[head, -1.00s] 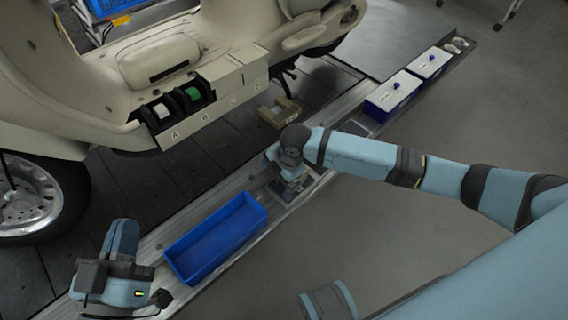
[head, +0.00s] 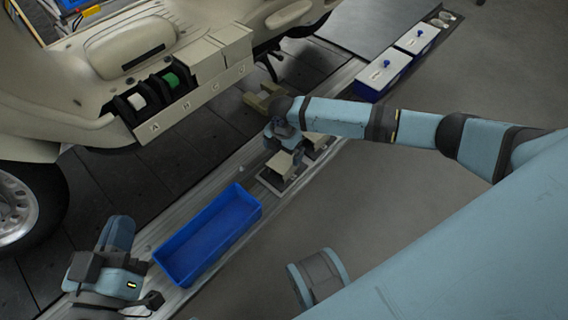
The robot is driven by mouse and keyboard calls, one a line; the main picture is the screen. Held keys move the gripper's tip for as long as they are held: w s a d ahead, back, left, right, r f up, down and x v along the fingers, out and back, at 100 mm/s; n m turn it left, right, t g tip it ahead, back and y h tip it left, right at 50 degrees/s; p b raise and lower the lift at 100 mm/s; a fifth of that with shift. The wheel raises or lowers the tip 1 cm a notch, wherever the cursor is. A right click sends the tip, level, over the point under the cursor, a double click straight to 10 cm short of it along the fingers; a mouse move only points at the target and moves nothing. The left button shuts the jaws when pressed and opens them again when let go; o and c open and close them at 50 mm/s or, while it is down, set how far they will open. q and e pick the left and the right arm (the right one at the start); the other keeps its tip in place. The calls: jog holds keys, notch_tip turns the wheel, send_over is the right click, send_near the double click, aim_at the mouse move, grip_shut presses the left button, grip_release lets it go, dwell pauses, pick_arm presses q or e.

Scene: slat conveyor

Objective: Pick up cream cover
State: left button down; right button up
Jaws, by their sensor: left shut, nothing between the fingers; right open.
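A small cream cover (head: 283,165) is on a dark holder on the slat conveyor, directly below my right gripper (head: 284,151). A second cream piece (head: 314,142) sits just behind it to the right, partly hidden by my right arm. My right gripper points down at the near cover and is open; its fingertips are small and partly hidden, so contact cannot be told. My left gripper (head: 146,306) is shut and empty at the lower left, beside the blue bin.
An empty blue bin (head: 174,274) stands on the conveyor (head: 230,180). The cream scooter body (head: 75,95) has compartments with a white spool (head: 136,101) and a green spool (head: 170,80). Two lidded blue boxes (head: 384,79) stand farther back. Grey floor lies right.

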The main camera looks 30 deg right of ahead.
aim_at(284, 159)
jog(key=f, duration=0.1)
jog(key=f+b, duration=0.1)
jog(key=f, duration=0.1)
jog(key=f+b, duration=0.1)
jog(key=shift+s+f, duration=0.3)
pick_arm(q)
notch_tip(284, 159, down, 4)
jog(key=shift+d+r+g, duration=0.1)
jog(key=shift+g, duration=0.7)
pick_arm(e)
jog(key=shift+c, duration=0.5)
jog(key=c, duration=0.9)
jog(key=shift+r, duration=0.1)
jog(key=shift+c, duration=0.2)
